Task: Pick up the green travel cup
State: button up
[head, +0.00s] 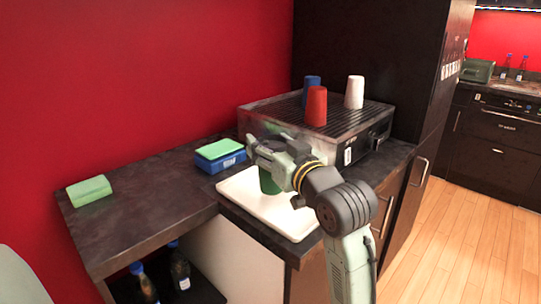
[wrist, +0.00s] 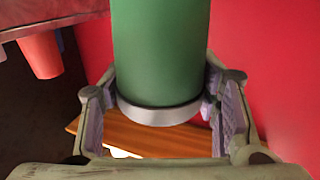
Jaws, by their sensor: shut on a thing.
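The green travel cup (head: 269,183) shows partly below my gripper (head: 266,150), over the white tray (head: 245,205) on the dark counter. In the wrist view the green cup (wrist: 160,50), with a grey band (wrist: 158,112) at its near end, stands between the two fingers of my gripper (wrist: 160,98). The gripper is shut on the cup. My gripper and arm hide much of the cup in the head view. I cannot tell whether its base touches the tray.
Behind is a dark slatted machine (head: 330,118) carrying a red cup (head: 316,106), a blue cup (head: 311,86) and a white cup (head: 354,92). A blue box (head: 222,162) with a green top is left of the tray. A green sponge-like block (head: 88,191) lies far left. Counter between is clear.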

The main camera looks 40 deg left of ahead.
jog(key=s+d+r+b, duration=0.1)
jog(key=s+d+b, duration=0.6)
jog(key=s+d, duration=0.2)
jog(key=shift+s+d+b, duration=0.3)
jog(key=shift+s+d, duration=0.05)
jog(key=shift+s, duration=0.7)
